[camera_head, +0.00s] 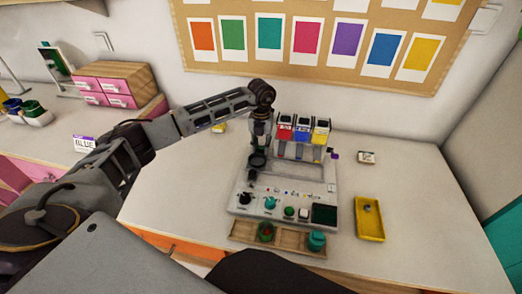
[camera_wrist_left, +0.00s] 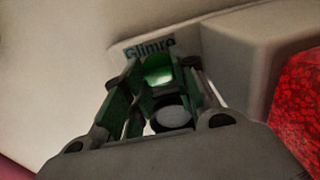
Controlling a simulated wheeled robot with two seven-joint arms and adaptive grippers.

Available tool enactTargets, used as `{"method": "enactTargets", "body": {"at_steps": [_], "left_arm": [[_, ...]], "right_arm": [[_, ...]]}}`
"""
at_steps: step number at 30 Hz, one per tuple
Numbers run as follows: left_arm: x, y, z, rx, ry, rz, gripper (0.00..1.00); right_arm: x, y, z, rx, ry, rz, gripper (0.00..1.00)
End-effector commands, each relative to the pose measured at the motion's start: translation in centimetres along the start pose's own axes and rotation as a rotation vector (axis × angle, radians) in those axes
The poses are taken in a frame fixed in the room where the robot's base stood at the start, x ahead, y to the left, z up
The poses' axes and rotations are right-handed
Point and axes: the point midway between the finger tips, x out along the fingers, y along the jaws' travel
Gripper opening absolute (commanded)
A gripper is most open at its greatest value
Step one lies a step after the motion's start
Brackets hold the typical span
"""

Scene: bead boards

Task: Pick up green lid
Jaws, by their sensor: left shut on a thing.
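My left gripper (camera_head: 259,146) reaches in from the left and points down at the back left of the grey bead station (camera_head: 333,186), beside the red bin. In the left wrist view the gripper (camera_wrist_left: 160,95) is shut on a bright green piece, which looks like the green lid (camera_wrist_left: 158,70). A pale round shape lies below it between the fingers. The fingers hide most of the lid, and its underside is not visible. My right gripper is not in view.
Red (camera_head: 284,131), blue (camera_head: 302,130) and yellow (camera_head: 321,132) bins stand along the station's back. A wooden tray (camera_head: 290,240) with two jars lies in front, and a yellow tray (camera_head: 369,219) lies right. The table's right side is mostly clear.

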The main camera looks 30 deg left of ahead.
Motion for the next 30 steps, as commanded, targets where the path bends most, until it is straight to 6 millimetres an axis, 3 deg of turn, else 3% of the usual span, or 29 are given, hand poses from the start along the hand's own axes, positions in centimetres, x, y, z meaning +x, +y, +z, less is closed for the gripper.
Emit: {"method": "enactTargets", "body": {"at_steps": [8,14,22,30], "left_arm": [[-0.1,0.0,0.0,0.000,0.001,0.001,0.15],[-1.2,0.0,0.0,0.000,-0.001,0.000,0.15],[-4.9,0.0,0.1,0.000,-0.002,-0.001,0.15],[-8.6,0.0,0.0,-0.001,-0.001,0.000,0.15]], "right_arm": [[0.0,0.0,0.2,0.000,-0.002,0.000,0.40],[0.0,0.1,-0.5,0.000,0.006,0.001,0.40],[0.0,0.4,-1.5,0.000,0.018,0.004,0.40],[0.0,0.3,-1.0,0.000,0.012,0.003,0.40]]}}
